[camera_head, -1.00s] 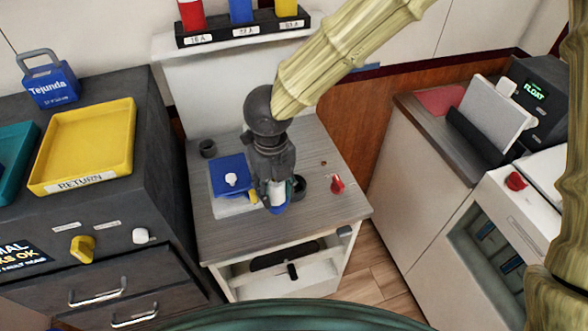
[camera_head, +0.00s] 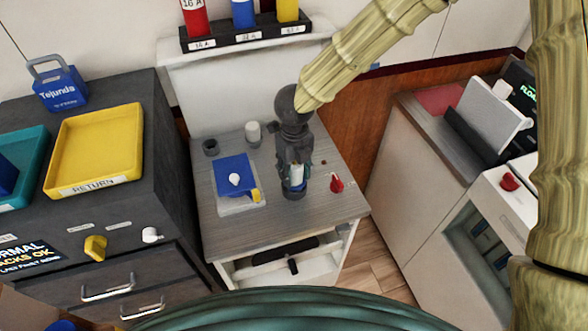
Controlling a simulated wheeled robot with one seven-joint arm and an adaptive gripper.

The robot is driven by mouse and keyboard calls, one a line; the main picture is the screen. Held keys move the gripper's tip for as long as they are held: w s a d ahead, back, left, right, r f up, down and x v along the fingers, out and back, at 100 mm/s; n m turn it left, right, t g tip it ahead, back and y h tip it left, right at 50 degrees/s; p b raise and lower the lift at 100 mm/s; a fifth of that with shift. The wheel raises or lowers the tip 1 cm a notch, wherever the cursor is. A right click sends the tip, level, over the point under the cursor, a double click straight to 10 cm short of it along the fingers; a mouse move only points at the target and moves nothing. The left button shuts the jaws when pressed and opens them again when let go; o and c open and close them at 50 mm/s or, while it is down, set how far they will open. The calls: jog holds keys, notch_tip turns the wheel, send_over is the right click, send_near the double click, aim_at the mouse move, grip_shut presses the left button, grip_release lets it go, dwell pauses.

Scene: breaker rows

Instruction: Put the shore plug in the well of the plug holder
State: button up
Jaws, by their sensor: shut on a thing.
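My gripper (camera_head: 296,188) points down over the right part of the grey counter, shut on the shore plug (camera_head: 297,175). Only a small white and blue part of the plug shows between the fingers. A dark round cup, which looks like the plug holder (camera_head: 291,194), is directly under the gripper and mostly hidden by it. I cannot tell whether the plug's lower end is inside the well or just above it.
A red knob (camera_head: 337,184) is close on the right. A small dark cup (camera_head: 210,147) and a white-topped cylinder (camera_head: 253,134) stand behind. The counter front is clear.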

jog(key=shift+f, duration=0.2)
jog(key=shift+f, duration=0.15)
jog(key=o, duration=1.4)
jog(key=shift+c, duration=0.2)
notch_tip(320, 180, up, 12)
jog(key=shift+r+b, duration=0.15)
jog(key=shift+b, duration=0.85)
